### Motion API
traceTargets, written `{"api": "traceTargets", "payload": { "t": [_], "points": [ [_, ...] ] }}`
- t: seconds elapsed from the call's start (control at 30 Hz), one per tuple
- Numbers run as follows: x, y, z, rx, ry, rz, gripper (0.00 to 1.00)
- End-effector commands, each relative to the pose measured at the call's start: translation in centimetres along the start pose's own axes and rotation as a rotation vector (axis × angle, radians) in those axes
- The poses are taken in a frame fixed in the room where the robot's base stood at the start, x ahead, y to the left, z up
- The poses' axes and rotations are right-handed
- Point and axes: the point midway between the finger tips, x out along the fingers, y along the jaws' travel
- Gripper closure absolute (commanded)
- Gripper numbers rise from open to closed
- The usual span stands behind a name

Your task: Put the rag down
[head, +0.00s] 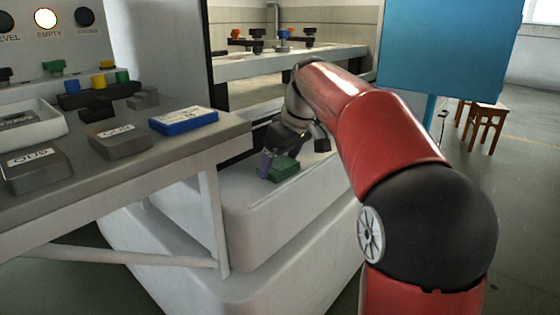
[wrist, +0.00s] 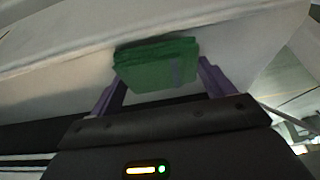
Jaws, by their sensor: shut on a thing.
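The rag is a folded green cloth (head: 284,168) in the head view, low over or on the white ledge of the machine. It also shows in the wrist view (wrist: 155,64), between the purple fingers. My gripper (head: 272,166) is shut on the rag, with a purple finger visible at its left side. In the wrist view my gripper (wrist: 160,85) has one finger at each side of the rag. I cannot tell whether the rag's underside touches the white surface (head: 250,198).
A grey bench (head: 228,128) at the left holds a blue case (head: 184,121), grey blocks (head: 119,141) and a white tray (head: 62,126). A blue panel (head: 450,45) and a wooden stool (head: 487,118) stand at the right. The white ledge is bare around the rag.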

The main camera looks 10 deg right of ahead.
Motion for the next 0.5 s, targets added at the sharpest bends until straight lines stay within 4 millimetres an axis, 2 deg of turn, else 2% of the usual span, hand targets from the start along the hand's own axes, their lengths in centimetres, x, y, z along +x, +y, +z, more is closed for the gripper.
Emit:
{"api": "traceTargets", "payload": {
  "t": [0.13,0.17,0.27,0.5],
  "points": [
    [0.40,0.00,0.16,0.000,0.000,0.000,0.37],
    [0.28,0.00,0.11,0.000,0.000,0.000,0.15],
    [0.26,0.00,0.10,0.000,-0.001,0.000,0.02],
    [0.17,0.00,0.06,0.000,0.000,0.000,0.00]
  ]
}}
